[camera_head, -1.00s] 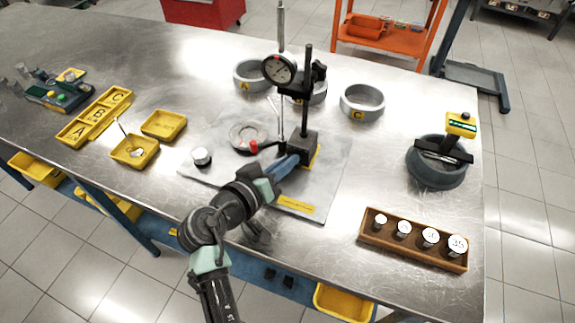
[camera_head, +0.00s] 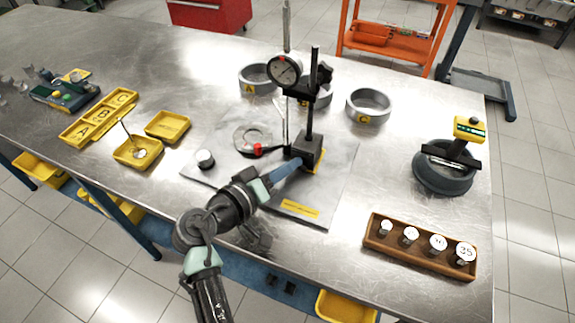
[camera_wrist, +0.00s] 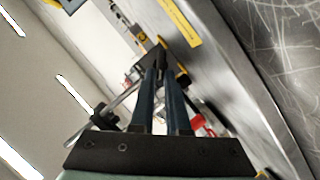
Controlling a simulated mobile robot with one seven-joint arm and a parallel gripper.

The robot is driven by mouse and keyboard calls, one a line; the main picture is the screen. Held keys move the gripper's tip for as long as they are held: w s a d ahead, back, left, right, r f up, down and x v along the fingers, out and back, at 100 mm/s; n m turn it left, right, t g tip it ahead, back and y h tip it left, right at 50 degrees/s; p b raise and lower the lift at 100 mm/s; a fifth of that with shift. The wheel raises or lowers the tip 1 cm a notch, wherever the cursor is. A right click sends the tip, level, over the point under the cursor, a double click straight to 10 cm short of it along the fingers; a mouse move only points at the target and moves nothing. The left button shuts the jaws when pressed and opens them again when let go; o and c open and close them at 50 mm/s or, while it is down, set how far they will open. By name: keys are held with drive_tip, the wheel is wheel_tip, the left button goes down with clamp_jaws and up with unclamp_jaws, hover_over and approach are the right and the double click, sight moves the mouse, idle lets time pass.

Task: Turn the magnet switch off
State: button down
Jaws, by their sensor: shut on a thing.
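The dial gauge stand has a black magnetic base (camera_head: 309,150) that stands upright on a grey surface plate (camera_head: 335,180). A dial gauge (camera_head: 284,70) is clamped on its post. My gripper (camera_head: 298,163) reaches in from the lower left, and its blue fingertips are at the front left face of the base. The wrist view shows the two fingers (camera_wrist: 161,68) close together with their tips against the base. They are shut on the magnet switch, which the fingertips hide. Its setting cannot be read.
A metal ring (camera_head: 252,140) with a red mark and a small cylinder (camera_head: 204,159) sit left of the stand. Large rings, including ring C (camera_head: 368,106), stand behind. A wooden block of weights (camera_head: 420,250) is at front right, yellow trays (camera_head: 168,126) at left.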

drive_tip(key=c, duration=0.9)
unclamp_jaws()
drive_tip(key=v, duration=1.3)
drive_tip(key=shift+d+b, duration=0.1)
drive_tip(key=shift+b, duration=0.3)
drive_tip(key=shift+r, duration=0.1)
